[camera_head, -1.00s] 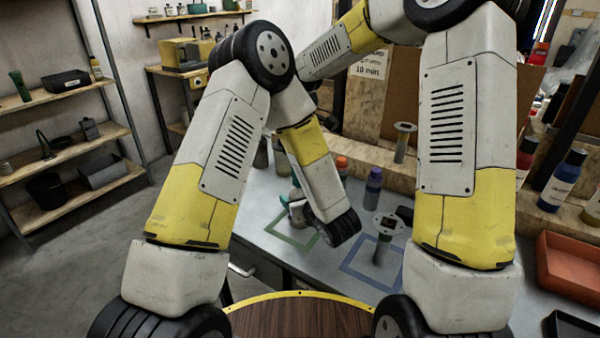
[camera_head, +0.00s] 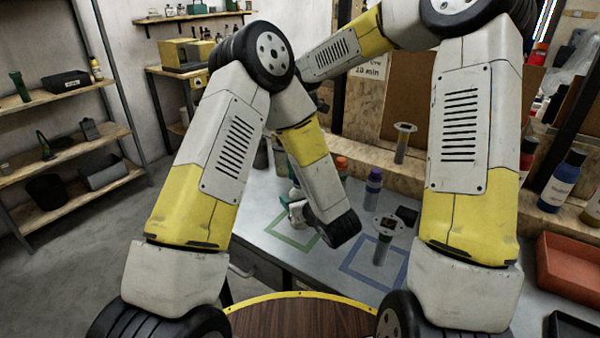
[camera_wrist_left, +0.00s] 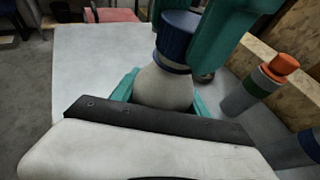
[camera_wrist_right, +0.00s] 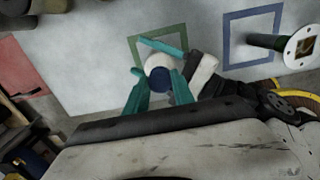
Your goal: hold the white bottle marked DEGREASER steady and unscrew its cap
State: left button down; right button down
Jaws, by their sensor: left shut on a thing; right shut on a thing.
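The white bottle (camera_wrist_left: 165,86) stands upright on the bench with a blue cap (camera_wrist_left: 176,42) on its neck; its label is not readable. In the left wrist view, my left gripper (camera_wrist_left: 163,95) is shut around the bottle's body, a teal finger on either side. My right gripper's teal fingers come down from above, shut on the cap. In the right wrist view, the cap (camera_wrist_right: 157,82) sits between my right gripper's fingers (camera_wrist_right: 160,84), with the left gripper just beyond. In the head view, my left forearm hides most of the bottle.
A green square outline (camera_wrist_right: 137,46) surrounds the bottle's spot. A blue square outline (camera_head: 352,272) lies to its right, with a flanged metal post (camera_head: 384,240). An orange-capped bottle (camera_wrist_left: 262,82) and a purple-capped bottle (camera_head: 373,188) stand behind. A red-orange tray (camera_head: 572,268) is at right.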

jog(key=shift+r, duration=0.2)
jog(key=shift+r, duration=0.9)
jog(key=shift+r, duration=0.15)
jog(key=shift+r, duration=1.9)
pick_arm(q)
jog(key=shift+c, duration=2.4)
grip_release()
